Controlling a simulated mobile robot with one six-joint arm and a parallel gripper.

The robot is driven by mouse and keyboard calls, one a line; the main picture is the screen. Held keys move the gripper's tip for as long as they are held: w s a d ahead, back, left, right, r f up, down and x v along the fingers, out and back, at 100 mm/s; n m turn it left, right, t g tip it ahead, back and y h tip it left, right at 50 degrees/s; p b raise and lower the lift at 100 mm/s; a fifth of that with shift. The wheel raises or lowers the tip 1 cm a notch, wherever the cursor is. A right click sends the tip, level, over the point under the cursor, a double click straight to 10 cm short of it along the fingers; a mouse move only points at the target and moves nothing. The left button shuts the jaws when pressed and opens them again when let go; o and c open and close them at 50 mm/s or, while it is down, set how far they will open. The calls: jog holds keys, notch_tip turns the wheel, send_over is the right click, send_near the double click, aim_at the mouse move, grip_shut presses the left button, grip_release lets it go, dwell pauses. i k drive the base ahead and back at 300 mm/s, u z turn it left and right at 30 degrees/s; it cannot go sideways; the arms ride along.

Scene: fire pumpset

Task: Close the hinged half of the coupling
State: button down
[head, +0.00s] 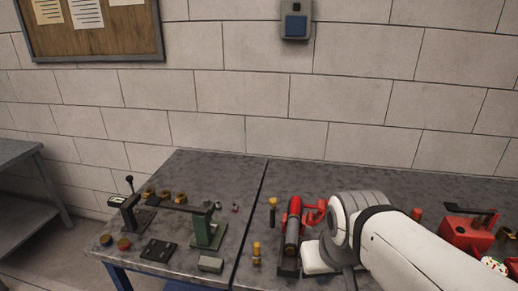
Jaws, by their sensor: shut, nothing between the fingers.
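A red coupling (293,208) lies around a dark pipe (292,240) in a dark cradle, on the right part of the bench. A red piece (314,212), which looks like its hinged half, stands out to the right, apart from the pipe, so the coupling looks open. My white arm comes in from the lower right, and its wrist is just right of the red piece. My gripper's fingers cannot be made out; the wrist and arm hide that area. Whether anything touches the red piece cannot be told.
A brass-topped fitting (256,252) stands left of the cradle. A green stand (208,230) and a dark plate (158,250) are farther left. A red box (466,234) is at the right. The back strip of the bench (225,167) is clear.

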aim_at(312, 219)
jog(key=u, duration=1.55)
jog(key=k, duration=1.95)
jog(key=z, duration=0.95)
jog(key=i, duration=1)
jog(key=z, duration=0.05)
